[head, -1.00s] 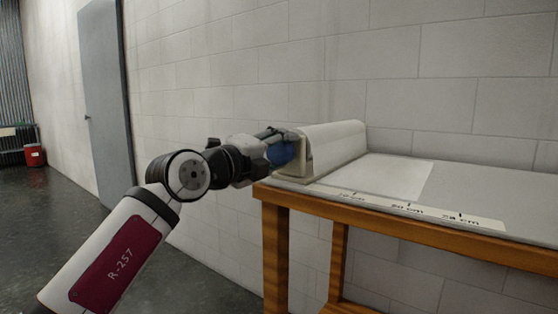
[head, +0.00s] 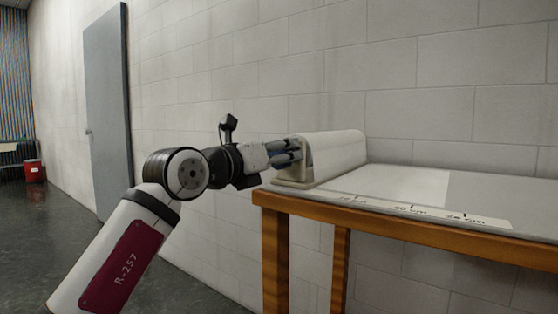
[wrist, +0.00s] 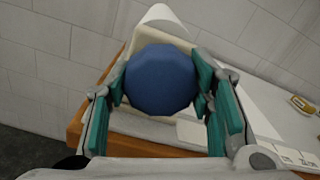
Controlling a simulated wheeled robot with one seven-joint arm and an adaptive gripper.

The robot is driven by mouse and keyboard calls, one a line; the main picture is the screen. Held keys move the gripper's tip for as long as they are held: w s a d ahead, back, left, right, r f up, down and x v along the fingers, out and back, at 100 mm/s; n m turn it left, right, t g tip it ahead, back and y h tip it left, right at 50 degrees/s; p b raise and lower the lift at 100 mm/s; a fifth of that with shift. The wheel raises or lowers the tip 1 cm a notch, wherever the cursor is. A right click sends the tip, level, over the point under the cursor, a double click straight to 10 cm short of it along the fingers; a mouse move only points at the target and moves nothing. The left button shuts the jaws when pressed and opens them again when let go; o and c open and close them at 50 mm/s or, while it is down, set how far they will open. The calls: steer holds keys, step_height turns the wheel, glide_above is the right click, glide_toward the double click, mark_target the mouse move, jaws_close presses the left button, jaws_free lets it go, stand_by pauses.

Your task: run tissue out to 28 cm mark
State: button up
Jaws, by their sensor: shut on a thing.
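A long pale dispenser (head: 335,152) lies on the bench by the wall. A blue round knob (wrist: 160,80) is on its near end; my gripper mostly hides it in the head view. My gripper (head: 292,152) is shut on the knob, with a finger pad on each side in the wrist view (wrist: 161,92). A white tissue sheet (head: 410,182) lies flat, reaching right from the dispenser. Its end edge appears between the 20 cm and 28 cm marks. The mark strip (head: 435,214) runs along the bench's front edge.
A block wall stands close behind. A yellowish thing (wrist: 303,103) shows at the right of the wrist view. A grey door and red bin (head: 34,170) are far left.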

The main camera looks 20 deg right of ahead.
steer(key=shift+f+m+b, duration=0.1)
steer(key=shift+m+b, duration=0.25)
steer(key=shift+m, duration=0.65)
steer(key=o, duration=1.2)
